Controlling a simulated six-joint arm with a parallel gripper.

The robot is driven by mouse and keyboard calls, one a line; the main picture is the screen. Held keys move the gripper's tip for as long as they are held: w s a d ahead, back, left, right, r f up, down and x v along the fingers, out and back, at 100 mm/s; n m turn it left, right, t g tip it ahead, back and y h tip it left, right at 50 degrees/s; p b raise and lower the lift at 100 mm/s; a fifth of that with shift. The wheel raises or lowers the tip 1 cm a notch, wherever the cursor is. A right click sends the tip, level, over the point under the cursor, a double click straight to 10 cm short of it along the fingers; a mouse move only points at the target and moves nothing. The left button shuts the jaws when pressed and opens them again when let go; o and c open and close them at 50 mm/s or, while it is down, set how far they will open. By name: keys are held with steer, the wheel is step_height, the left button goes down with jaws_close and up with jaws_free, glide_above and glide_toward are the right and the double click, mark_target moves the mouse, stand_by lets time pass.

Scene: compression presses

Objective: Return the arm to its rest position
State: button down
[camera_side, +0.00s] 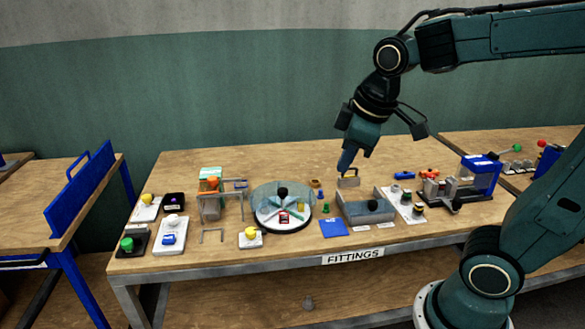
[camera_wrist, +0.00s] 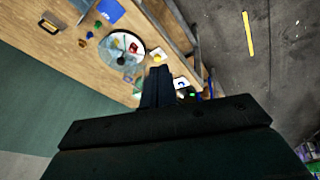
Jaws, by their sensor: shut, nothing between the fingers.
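My gripper (camera_side: 346,161) hangs from my arm above the back right half of the wooden workbench (camera_side: 230,164), pointing down. Its narrow fingers are together and hold nothing. In the side view the fingertips overlap the tan block with a handle (camera_side: 349,180); the gap between them is hard to judge. In the wrist view the closed fingers (camera_wrist: 157,72) stand out over the bench, with the round divided tray (camera_wrist: 122,46) beyond them to the left.
A round clear-walled turntable (camera_side: 262,218) stands mid-bench. Switches and a wire frame (camera_side: 210,205) fill the left. The air above the bench's left half is clear.

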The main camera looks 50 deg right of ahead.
steer(key=s+a+m+t, duration=0.1)
steer(key=s+m, duration=0.3)
steer(key=s, duration=0.5)
steer(key=shift+s+a+y, duration=0.25)
steer(key=shift+a+y, duration=0.15)
steer(key=shift+a, duration=0.25)
steer(key=c, duration=2.1)
jaws_free()
steer(key=shift+f, duration=0.1)
